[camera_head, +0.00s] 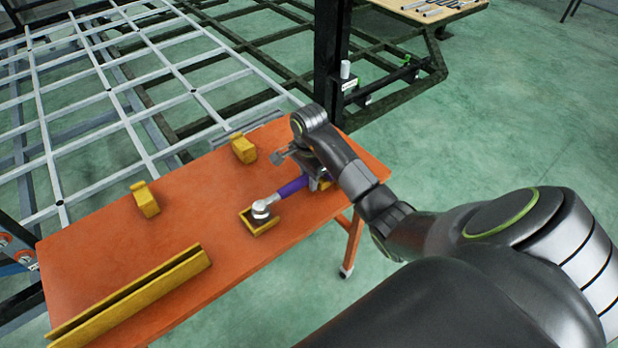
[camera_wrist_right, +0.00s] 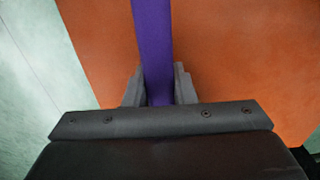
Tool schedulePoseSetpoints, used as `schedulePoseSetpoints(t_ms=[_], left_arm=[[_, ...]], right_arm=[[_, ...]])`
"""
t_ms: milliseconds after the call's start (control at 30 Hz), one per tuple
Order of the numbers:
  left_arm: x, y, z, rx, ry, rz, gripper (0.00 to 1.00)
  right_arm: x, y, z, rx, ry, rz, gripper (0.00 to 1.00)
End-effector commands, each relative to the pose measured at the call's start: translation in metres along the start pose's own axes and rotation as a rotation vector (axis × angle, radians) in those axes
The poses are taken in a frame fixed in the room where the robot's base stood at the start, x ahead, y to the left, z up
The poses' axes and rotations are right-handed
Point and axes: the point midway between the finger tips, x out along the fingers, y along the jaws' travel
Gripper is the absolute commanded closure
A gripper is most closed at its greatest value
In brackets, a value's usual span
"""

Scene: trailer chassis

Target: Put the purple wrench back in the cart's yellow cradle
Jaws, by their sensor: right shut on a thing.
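The purple wrench (camera_head: 292,188) has a purple handle and a silver head (camera_head: 264,207). My right gripper (camera_head: 314,180) is shut on the handle, and in the right wrist view the purple handle (camera_wrist_right: 153,45) runs between its fingers (camera_wrist_right: 158,92). The silver head is over or in a small yellow box-like holder (camera_head: 265,230) on the orange cart top (camera_head: 190,225). I cannot tell whether the head touches it. A bit of yellow (camera_head: 325,184) shows beside my right gripper, mostly hidden. My left gripper is not in view.
Two yellow blocks (camera_head: 145,199) (camera_head: 243,149) stand along the cart's far edge. A long yellow channel (camera_head: 130,300) lies at the near left. A grey metal chassis frame (camera_head: 110,90) is behind the cart, with a dark post (camera_head: 330,60). The cart top's left middle is clear.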

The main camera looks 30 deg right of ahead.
Motion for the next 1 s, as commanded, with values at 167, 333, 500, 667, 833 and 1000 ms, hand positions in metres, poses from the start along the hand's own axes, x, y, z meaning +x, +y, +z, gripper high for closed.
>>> schedulePoseSetpoints(t_ms=[167, 333, 500, 667, 833, 1000], left_arm=[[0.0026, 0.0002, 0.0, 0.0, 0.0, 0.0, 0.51], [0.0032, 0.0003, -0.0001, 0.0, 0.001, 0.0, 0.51], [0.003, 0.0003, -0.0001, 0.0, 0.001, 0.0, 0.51], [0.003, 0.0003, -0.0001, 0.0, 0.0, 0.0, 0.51], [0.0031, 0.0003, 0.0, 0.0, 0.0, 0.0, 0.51], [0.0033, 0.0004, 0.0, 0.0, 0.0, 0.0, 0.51]], right_arm=[[-0.0008, -0.001, -0.0002, -0.001, 0.001, -0.004, 1.0], [-0.0014, -0.001, -0.0002, -0.001, 0.001, -0.004, 1.0], [-0.0015, -0.0009, -0.0002, -0.001, 0.001, -0.003, 0.71], [-0.001, -0.0006, -0.0002, 0.0, 0.001, -0.002, 0.51], [-0.0005, -0.0003, -0.0001, 0.0, 0.0, -0.001, 0.51], [0.0007, 0.0004, 0.0, 0.0, 0.0, 0.001, 0.31]])
